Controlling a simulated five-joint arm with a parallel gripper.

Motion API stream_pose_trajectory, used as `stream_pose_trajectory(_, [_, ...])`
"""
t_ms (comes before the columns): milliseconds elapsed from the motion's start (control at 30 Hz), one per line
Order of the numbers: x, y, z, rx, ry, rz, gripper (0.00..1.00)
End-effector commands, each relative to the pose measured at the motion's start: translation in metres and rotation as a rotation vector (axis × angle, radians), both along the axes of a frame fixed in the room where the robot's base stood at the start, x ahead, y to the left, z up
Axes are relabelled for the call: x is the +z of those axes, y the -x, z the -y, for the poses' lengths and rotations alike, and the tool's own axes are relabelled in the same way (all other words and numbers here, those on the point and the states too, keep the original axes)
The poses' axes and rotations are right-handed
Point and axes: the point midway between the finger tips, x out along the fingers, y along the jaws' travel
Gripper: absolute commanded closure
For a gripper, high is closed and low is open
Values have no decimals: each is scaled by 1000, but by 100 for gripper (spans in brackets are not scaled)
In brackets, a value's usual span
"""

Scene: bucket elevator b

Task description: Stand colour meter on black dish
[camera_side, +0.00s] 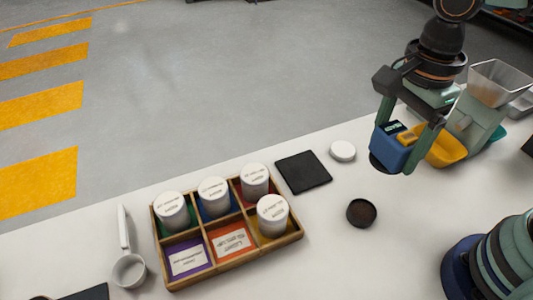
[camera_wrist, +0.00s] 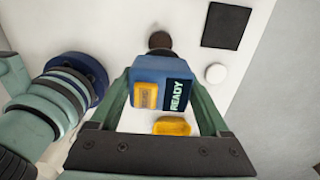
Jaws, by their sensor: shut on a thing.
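The colour meter (camera_side: 390,152) is a blue box with a dark screen and a yellow-orange panel on top. In the wrist view the colour meter (camera_wrist: 152,74) shows "READY" on its screen. My gripper (camera_side: 402,146) is shut on its sides; the gripper (camera_wrist: 160,88) also shows in the wrist view. The meter hangs over the right part of the white table, looking roughly upright. The black dish (camera_side: 361,213) is small, round and empty, nearer the front than the meter and apart from it. In the wrist view the dish (camera_wrist: 159,40) lies just beyond the meter.
A wooden compartment box (camera_side: 225,262) with white-lidded jars and labelled cards stands left of the dish. A black square mat (camera_side: 303,172) and a white round lid (camera_side: 343,151) lie behind the dish. A yellow tray (camera_side: 446,152) and a hopper (camera_side: 495,85) stand right. White table around the dish is clear.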

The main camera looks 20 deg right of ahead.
Motion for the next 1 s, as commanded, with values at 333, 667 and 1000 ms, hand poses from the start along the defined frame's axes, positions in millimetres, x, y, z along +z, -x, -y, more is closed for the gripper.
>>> stream_pose_trajectory(333, [-83, 1, 1, 0, 4, -7, 100])
stream_pose_trajectory(667, [-113, 0, 0, 0, 0, 0, 100])
stream_pose_trajectory(1000, [-145, 0, 0, 0, 1, -2, 100])
